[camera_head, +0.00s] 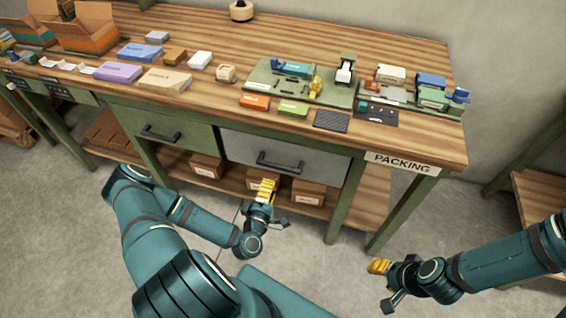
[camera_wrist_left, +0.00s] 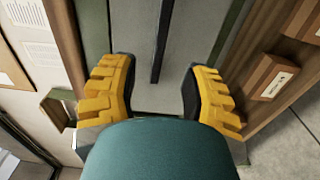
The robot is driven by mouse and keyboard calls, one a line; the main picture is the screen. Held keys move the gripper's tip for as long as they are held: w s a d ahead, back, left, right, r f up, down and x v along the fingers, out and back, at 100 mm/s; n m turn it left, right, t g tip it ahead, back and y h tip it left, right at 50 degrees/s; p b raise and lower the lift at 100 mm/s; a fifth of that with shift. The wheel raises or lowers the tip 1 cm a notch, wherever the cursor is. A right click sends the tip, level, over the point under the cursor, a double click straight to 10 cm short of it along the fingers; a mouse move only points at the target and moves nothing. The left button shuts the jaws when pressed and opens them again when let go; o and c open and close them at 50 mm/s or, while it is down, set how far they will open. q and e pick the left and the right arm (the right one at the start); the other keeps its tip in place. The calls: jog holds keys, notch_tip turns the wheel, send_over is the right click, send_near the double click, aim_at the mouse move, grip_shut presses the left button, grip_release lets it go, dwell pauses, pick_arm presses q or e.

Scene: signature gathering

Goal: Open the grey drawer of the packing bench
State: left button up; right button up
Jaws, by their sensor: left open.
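The packing bench (camera_head: 340,135) has a grey drawer (camera_head: 320,159) on the right of its front, with a dark bar handle (camera_head: 281,166). The drawer looks shut. My left gripper (camera_head: 265,187) is just below and in front of that handle. In the left wrist view my left gripper (camera_wrist_left: 160,80) is open and empty, facing the grey drawer front (camera_wrist_left: 132,40). The dark handle (camera_wrist_left: 162,42) runs between the line of its two yellow fingers and lies beyond them, seemingly untouched. My right gripper (camera_head: 378,266) is low at the right, away from the bench; its opening is unclear.
A green drawer (camera_head: 165,132) with its own handle is left of the grey one. Cardboard boxes (camera_head: 308,190) stand on the lower shelf behind my left gripper. A green bench leg (camera_head: 345,200) is right of the drawer. The floor in front is clear.

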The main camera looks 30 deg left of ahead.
aim_at(278, 169)
pick_arm(q)
jog(key=b+x, duration=0.1)
jog(key=x, duration=1)
jog(key=shift+d, duration=0.1)
jog(key=shift+r, duration=0.1)
grip_shut()
